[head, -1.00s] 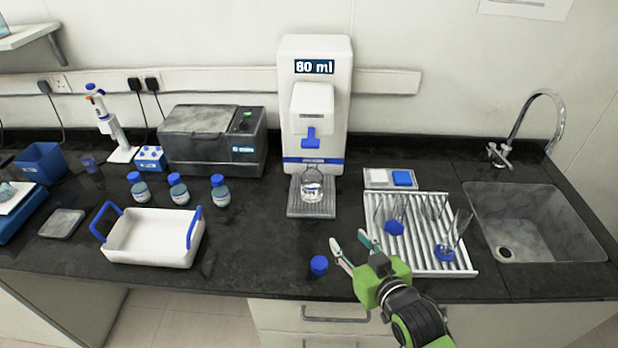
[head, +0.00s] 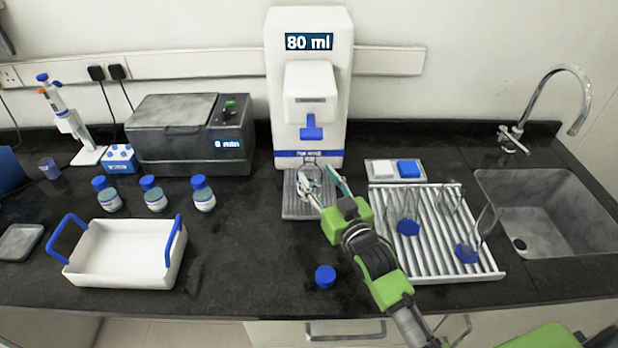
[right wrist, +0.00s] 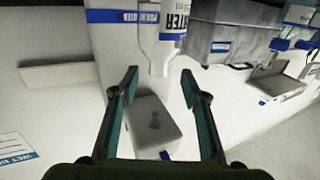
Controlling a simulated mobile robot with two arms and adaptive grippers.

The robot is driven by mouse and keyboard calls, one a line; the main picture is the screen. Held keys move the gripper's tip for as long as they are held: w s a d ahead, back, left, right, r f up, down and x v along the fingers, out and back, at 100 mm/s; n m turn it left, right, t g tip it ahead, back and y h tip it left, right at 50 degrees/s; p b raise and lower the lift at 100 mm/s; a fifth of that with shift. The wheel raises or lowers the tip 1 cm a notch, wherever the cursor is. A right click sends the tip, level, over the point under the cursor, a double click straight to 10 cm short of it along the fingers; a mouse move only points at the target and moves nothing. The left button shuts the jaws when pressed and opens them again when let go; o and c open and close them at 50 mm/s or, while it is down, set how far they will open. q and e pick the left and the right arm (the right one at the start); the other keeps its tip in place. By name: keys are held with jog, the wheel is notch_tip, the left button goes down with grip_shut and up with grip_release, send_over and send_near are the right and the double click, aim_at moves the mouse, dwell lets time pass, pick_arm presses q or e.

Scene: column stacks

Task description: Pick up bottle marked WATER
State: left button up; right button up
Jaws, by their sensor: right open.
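A clear, uncapped bottle with a blue-and-white WATER label (right wrist: 172,20) shows upside down in the right wrist view. It stands on the grey ribbed platform of the white dispenser (head: 310,100); in the head view my gripper partly hides it. My right gripper (head: 322,187) is open at the platform. In the wrist view, the bottle's neck appears between the two fingertips (right wrist: 158,74); I cannot tell whether they touch it. My left gripper is not in view.
A loose blue cap (head: 325,276) lies near the front edge. A ribbed drying rack (head: 440,258) with glassware is to the right, beside the sink (head: 540,205). A white tray (head: 125,255) and several blue-capped bottles (head: 154,195) are to the left.

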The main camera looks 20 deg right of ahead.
aim_at(312, 163)
jog(key=shift+w+r+p, duration=0.3)
jog(key=shift+w+p, duration=0.05)
jog(key=shift+w, duration=0.5)
jog(key=w, duration=0.1)
jog(key=w+p, duration=0.1)
jog(key=w, duration=0.1)
jog(key=shift+w+a+r+p, duration=0.2)
jog(key=shift+r+p, duration=0.1)
jog(key=shift+w+f, duration=0.1)
jog(key=shift+w, duration=0.45)
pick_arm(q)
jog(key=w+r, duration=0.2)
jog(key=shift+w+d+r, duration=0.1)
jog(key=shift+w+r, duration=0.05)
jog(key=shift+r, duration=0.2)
pick_arm(e)
grip_shut()
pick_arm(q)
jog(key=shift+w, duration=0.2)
